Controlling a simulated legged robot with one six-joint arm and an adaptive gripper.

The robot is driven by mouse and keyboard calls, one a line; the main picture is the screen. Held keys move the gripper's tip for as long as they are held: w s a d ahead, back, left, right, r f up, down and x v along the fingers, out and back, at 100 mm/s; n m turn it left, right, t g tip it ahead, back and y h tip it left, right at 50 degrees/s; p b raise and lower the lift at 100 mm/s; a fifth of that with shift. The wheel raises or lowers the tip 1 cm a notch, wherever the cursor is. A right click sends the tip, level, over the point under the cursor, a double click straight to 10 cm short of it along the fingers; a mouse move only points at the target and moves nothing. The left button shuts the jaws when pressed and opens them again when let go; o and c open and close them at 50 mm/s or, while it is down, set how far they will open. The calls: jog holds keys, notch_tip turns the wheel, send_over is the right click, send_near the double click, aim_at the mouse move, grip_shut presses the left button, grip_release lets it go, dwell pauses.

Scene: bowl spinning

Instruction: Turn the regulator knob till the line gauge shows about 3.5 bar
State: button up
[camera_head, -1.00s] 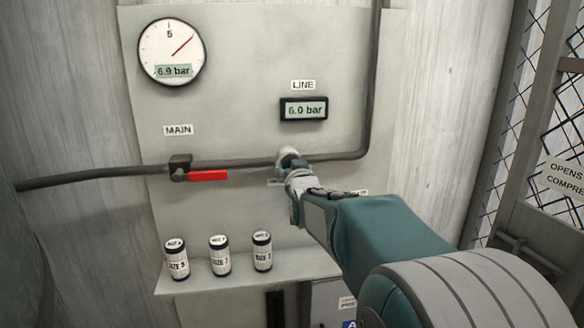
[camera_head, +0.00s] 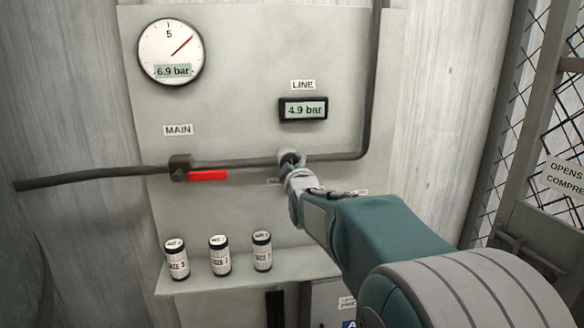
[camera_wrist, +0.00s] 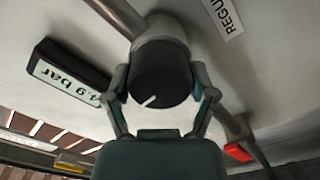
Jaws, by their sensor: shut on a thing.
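The line gauge (camera_head: 303,109) is a black digital display under the LINE label, and it reads 4.9 bar. It also shows in the wrist view (camera_wrist: 66,74), turned nearly upside down. The regulator knob (camera_wrist: 160,82) is dark and round with a white pointer mark, on a grey body on the pipe. My gripper (camera_wrist: 161,96) is shut on the knob, one finger on each side of it. In the head view my gripper (camera_head: 290,166) reaches the pipe below the line gauge and mostly hides the knob.
A round main gauge (camera_head: 171,52) reads 6.9 bar. A red valve handle (camera_head: 208,175) lies along the pipe (camera_head: 90,178) left of my gripper. Several labelled canisters (camera_head: 220,255) stand on a shelf (camera_head: 300,268) below. A mesh gate (camera_head: 545,120) is at the right.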

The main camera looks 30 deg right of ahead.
jog(key=n, duration=0.4)
jog(key=shift+a+n, duration=0.1)
jog(key=shift+n, duration=0.2)
jog(key=n, duration=0.4)
jog(key=shift+f, duration=0.15)
jog(key=shift+f+n, duration=0.1)
jog(key=shift+n, duration=0.2)
jog(key=o, duration=1)
jog(key=shift+w, duration=0.1)
jog(key=shift+o, duration=0.2)
jog(key=shift+a, duration=0.1)
jog(key=v, duration=1.2)
